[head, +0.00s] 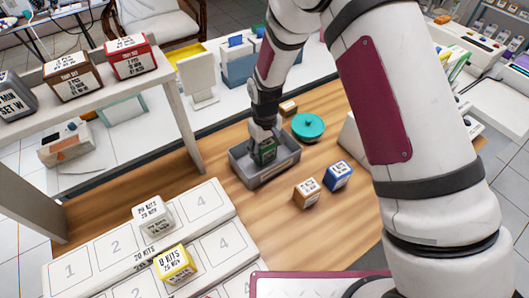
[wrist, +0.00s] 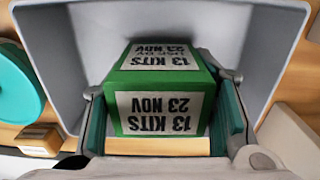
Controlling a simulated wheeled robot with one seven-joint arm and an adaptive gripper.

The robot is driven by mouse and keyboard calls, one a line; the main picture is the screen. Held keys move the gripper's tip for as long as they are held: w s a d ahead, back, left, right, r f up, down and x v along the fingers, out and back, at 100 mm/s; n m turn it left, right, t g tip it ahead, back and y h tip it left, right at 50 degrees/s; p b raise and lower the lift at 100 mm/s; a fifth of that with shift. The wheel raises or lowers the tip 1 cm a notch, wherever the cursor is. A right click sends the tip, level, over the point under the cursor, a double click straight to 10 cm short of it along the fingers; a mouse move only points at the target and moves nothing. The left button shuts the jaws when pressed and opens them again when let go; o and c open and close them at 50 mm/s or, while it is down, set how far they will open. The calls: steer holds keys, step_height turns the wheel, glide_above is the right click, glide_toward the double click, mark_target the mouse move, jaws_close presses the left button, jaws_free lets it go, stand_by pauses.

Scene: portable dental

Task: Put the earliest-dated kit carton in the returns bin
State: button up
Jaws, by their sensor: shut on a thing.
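My gripper (head: 263,143) is shut on a green kit carton (head: 268,151), with a finger on each side of it. In the wrist view the carton (wrist: 160,95) reads "13 KITS 23 NOV". The grey bin (head: 272,177) stands on the wooden table, and the carton is at its opening, within its walls; the bin (wrist: 70,45) surrounds it in the wrist view. I cannot tell whether the carton touches the floor. A white carton (head: 153,214) and a yellow carton (head: 175,263) stand on the numbered board. An orange-brown carton (head: 307,192) and a blue carton (head: 338,175) stand right of the bin.
A teal round lidded dish (head: 308,126) and a small brown block (head: 288,107) lie behind the bin. The numbered white board (head: 117,242) is at front left. A raised shelf (head: 95,85) at left holds black, brown and red boxes. Wood left of the bin is clear.

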steer(key=shift+f, duration=0.8)
steer(key=shift+f, duration=0.1)
steer(key=o, duration=1.1)
steer(key=shift+o, duration=0.2)
